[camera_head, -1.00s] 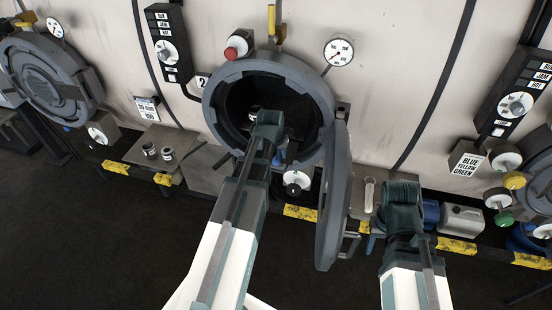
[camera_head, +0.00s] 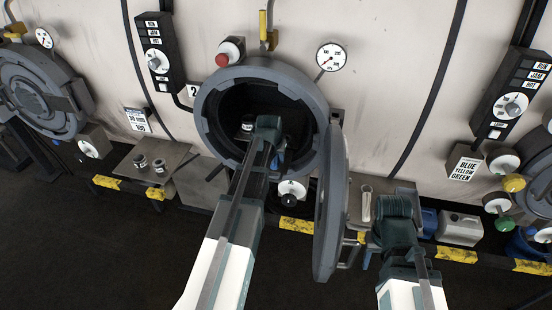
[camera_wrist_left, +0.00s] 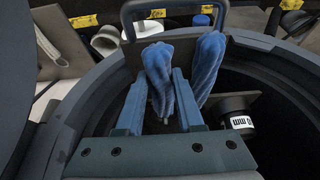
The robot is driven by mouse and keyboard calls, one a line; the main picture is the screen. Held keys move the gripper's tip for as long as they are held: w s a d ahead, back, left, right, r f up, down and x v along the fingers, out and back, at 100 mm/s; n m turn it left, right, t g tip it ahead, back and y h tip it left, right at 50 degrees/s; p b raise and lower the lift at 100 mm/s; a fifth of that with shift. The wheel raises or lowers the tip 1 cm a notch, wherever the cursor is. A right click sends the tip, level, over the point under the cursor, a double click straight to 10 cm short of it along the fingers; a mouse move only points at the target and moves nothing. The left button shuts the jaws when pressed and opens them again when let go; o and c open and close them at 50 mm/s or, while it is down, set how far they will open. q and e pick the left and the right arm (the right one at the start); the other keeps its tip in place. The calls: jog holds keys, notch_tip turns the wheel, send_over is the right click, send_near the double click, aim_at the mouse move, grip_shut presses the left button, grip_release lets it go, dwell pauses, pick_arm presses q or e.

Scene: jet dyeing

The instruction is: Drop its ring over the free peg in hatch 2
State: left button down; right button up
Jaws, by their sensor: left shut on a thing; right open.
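My left gripper (camera_head: 270,128) reaches into the open round mouth of hatch 2 (camera_head: 209,122). In the left wrist view its two fingers (camera_wrist_left: 158,88) are shut on a blue rope-like cloth (camera_wrist_left: 160,68). A second blue length (camera_wrist_left: 208,68) hangs just right of the right finger. A little blue also shows below the gripper in the head view (camera_head: 275,162). I cannot make out a ring or the free peg. A dark can with a white label (camera_wrist_left: 238,122) sits inside the hatch, right of the fingers. My right gripper (camera_head: 393,205) is open, outside and right of the hatch.
The hatch door (camera_head: 330,205) stands swung open between my arms. A small table (camera_head: 130,172) with two cups is at the left. A shelf (camera_head: 405,186) with a clear tube (camera_head: 366,203) lies near my right gripper.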

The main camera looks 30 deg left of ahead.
pick_arm(q)
jog(key=shift+f, duration=0.2)
jog(key=shift+c, duration=2.3)
grip_release()
jog(key=p+v, duration=1.2)
jog(key=v, duration=0.1)
jog(key=shift+s+r+p, duration=0.2)
jog(key=shift+r+p, duration=0.15)
jog(key=shift+s+f, duration=0.1)
